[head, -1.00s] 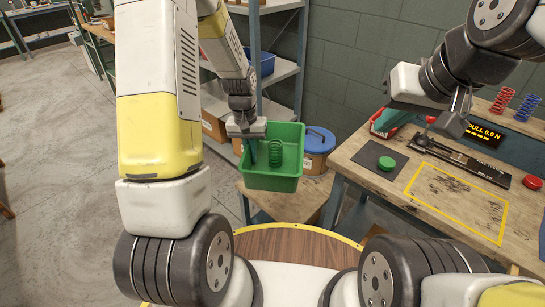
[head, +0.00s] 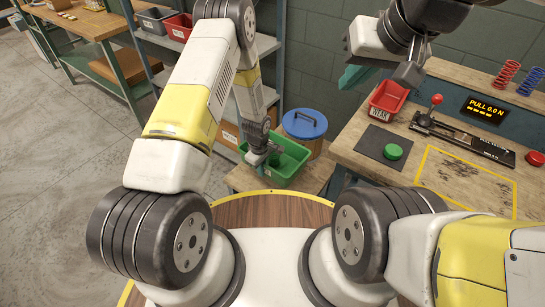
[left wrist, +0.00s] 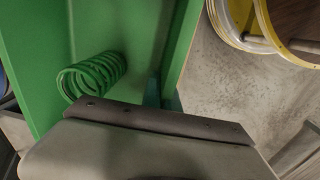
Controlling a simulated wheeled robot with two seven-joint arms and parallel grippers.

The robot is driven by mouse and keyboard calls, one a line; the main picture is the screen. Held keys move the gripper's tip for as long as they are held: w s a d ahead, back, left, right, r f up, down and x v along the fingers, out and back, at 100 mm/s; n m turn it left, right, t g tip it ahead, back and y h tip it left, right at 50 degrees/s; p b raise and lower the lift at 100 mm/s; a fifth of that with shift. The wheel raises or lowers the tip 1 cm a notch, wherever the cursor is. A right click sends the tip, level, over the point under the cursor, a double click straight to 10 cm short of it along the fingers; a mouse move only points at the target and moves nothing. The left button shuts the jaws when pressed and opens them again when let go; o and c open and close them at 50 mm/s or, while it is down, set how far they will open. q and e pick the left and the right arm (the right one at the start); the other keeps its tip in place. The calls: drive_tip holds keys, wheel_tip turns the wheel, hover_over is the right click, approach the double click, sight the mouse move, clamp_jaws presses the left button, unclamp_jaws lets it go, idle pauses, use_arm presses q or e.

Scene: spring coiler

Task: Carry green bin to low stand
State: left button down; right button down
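The green bin (head: 291,163) is in the middle of the head view, over the low stand (head: 240,180), a small wooden-topped table. I cannot tell whether its base touches the top. My left gripper (head: 257,158) is at the bin's left wall, fingers pointing down, and looks shut on that wall. In the left wrist view the bin's green inside (left wrist: 130,30) fills the left part, and a green spring (left wrist: 92,76) lies in it. My right gripper (head: 354,76) is raised above the workbench's left end, away from the bin; its finger gap is unclear.
A blue-lidded tub (head: 304,128) stands close behind the bin. Shelving (head: 268,50) is behind my left arm.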

use_arm(q)
drive_tip(key=f, duration=0.5)
drive_tip(key=shift+s+d+f, duration=0.15)
drive_tip(key=shift+d+f, duration=0.05)
drive_tip(key=shift+f, duration=2.7)
drive_tip(key=shift+f, duration=0.1)
drive_tip(key=c, duration=1.6)
unclamp_jaws()
drive_tip(key=shift+c, duration=0.2)
